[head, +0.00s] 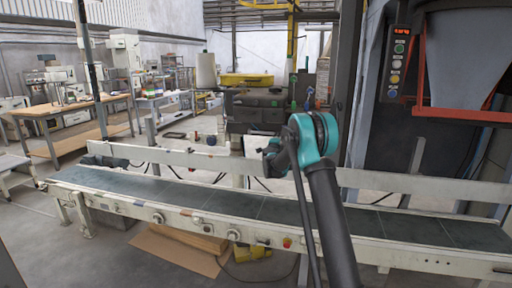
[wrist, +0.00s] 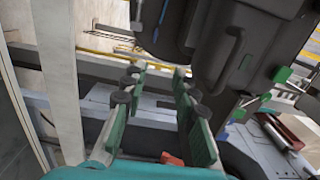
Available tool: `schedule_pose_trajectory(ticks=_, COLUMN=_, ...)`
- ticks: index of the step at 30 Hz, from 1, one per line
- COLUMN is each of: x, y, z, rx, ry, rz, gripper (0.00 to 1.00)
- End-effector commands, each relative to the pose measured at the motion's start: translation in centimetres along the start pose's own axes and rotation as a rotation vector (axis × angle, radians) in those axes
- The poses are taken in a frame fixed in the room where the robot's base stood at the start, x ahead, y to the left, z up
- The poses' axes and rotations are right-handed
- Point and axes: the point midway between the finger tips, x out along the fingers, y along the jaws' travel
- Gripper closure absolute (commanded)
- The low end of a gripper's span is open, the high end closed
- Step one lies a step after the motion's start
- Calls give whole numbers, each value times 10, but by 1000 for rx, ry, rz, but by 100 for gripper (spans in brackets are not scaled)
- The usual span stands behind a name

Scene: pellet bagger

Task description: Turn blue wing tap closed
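I cannot make out the blue wing tap for certain. In the wrist view a small blue part (wrist: 164,11) shows at the top edge, against a black housing (wrist: 215,45); its shape is too small to tell. My gripper (wrist: 157,78) has its two green fingers spread apart, with nothing between them. It points toward the dark machine, with the housing beyond and above the fingertips. In the head view my teal and black arm reaches over the conveyor toward the dark machine (head: 258,108), and its own joint hides most of the gripper.
A long conveyor (head: 240,205) with pale side rails crosses the foreground. A hopper (head: 465,60) in a red frame and a button panel (head: 397,62) stand at right. Green knobs (wrist: 282,74) stick out right of the fingers. A workbench (head: 75,105) is far left.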

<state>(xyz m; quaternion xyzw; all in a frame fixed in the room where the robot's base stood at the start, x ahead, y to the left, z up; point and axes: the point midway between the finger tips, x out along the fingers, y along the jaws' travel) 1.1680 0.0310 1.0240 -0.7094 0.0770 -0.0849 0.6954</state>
Motion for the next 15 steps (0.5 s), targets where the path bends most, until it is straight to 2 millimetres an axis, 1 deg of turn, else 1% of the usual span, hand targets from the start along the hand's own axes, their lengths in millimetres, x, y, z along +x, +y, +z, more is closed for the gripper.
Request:
schedule_pose_trajectory(ticks=8, x=-22, y=-24, z=3, rx=-83, ry=-82, rz=-29, gripper=72)
schedule_pose_trajectory(ticks=11, x=-35, y=-35, z=5, rx=-130, ry=-127, rz=-41, gripper=72)
schedule_pose_trajectory(ticks=14, x=-51, y=-45, z=6, rx=-187, ry=-179, rz=-52, gripper=72)
schedule_pose_trajectory(ticks=15, x=-59, y=-50, z=7, rx=-213, ry=-202, rz=-56, gripper=72)
